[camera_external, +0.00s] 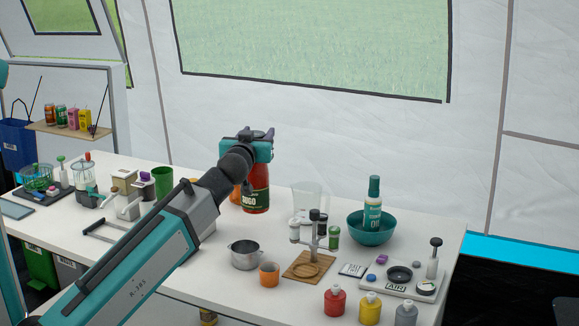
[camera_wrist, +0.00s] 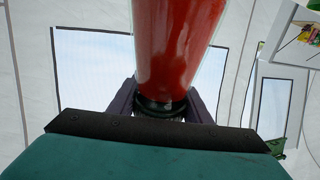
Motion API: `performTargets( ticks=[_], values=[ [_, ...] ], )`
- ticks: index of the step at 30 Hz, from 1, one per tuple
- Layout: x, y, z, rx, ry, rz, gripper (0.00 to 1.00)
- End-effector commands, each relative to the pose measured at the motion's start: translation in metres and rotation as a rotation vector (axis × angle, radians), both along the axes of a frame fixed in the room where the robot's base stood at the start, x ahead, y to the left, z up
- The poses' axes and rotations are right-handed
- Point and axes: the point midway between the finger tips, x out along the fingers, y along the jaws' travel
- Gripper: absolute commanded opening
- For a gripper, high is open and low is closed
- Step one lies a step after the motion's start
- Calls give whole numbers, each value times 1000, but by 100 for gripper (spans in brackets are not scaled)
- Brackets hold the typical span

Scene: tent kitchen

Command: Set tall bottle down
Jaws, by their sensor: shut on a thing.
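The tall bottle (camera_external: 257,190) is a red sauce bottle with a dark SUGO label, upright below my gripper (camera_external: 256,146) in the external view. In the wrist view my gripper (camera_wrist: 161,104) has its dark fingers shut on the neck and dark cap of the red bottle (camera_wrist: 172,42). My gripper and arm hide the bottle's top in the external view. The bottle's lower end shows against the white table (camera_external: 215,262). I cannot tell whether it touches the table or hangs just above it.
An orange item (camera_external: 235,196) shows partly behind the bottle. A clear container (camera_external: 308,203) and a teal bowl (camera_external: 371,229) with an oil bottle (camera_external: 374,199) stand to the right. A metal pot (camera_external: 244,255) and a wooden stand (camera_external: 309,267) are in front. A green cup (camera_external: 162,182) stands left.

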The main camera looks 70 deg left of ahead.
Motion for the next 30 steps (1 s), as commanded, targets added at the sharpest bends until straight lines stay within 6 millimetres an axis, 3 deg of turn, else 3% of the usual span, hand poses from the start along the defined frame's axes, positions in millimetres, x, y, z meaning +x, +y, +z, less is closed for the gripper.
performTargets(
  ticks=[9,23,30],
  values=[
    [0,-1,-34,3,-2,-2,0],
    [0,0,-39,3,-2,-1,0],
    [0,-1,-55,2,0,-1,0]
  ],
)
